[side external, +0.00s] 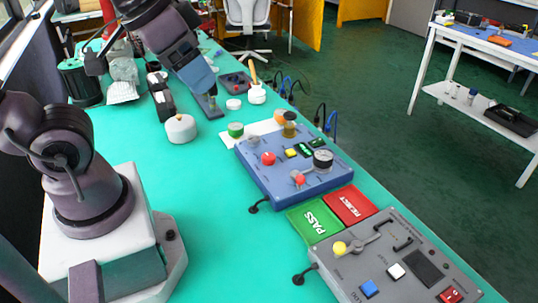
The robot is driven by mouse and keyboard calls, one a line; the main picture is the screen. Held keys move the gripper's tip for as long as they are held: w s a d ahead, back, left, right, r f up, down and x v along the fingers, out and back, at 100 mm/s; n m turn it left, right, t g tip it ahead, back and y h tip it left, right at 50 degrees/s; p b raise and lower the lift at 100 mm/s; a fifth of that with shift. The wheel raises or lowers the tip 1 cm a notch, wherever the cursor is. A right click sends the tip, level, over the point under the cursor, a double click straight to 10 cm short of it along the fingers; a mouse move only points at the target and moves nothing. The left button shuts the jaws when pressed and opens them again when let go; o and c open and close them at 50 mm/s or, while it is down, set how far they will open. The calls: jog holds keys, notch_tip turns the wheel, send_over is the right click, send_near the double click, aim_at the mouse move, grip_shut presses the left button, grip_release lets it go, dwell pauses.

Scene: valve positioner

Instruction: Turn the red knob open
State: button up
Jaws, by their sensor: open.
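A blue control box (262,183) lies on the teal bench at the centre. A round red knob (268,158) sits on its left part. A second, smaller red knob (299,179) sits nearer its front edge, at the end of a light lever by a black-and-silver dial (322,160). My gripper (211,108) hangs behind and to the left of the box, pointing down, apart from both red knobs. It is open; its fingers are small and partly hidden here, and I see nothing held in it.
A grey panel (385,275) with a yellow-ended lever stands at the front right. Green PASS (313,222) and red REJECT (350,204) pads lie between the panels. A white round pot (181,129) stands left of the box.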

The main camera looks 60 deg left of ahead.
jog(key=w+a+f+g, duration=0.5)
jog(key=w+f, duration=0.4)
jog(key=m, duration=0.7)
send_over(268, 156)
notch_tip(268, 156, down, 9)
jog(key=shift+g, duration=0.3)
notch_tip(268, 156, down, 13)
jog(key=shift+r, duration=0.2)
jog(key=c, duration=0.9)
